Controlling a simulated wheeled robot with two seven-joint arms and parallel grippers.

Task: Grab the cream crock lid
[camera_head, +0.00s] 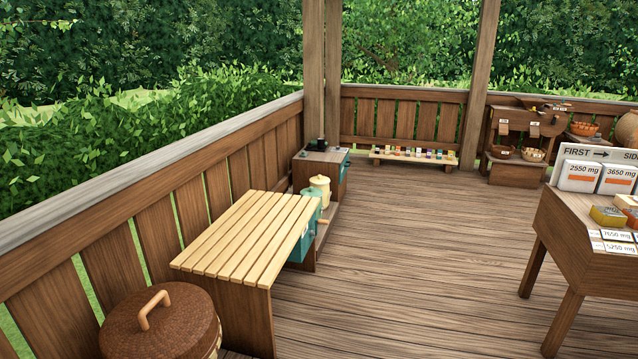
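A small cream crock (319,194) stands upright beyond the far end of the slatted bench, near the middle of the view. Its cream lid (319,181) sits on top of it, with a small knob. The crock's lower part is hidden behind a teal box-like thing (304,240) and the bench end. Neither of my grippers is in view.
A slatted bench (245,235) stands along the left railing, with a brown lidded basket (165,325) in front. A wooden cabinet (318,168) stands behind the crock. A table (575,225) with labelled cards is at right. The middle deck (420,250) is clear.

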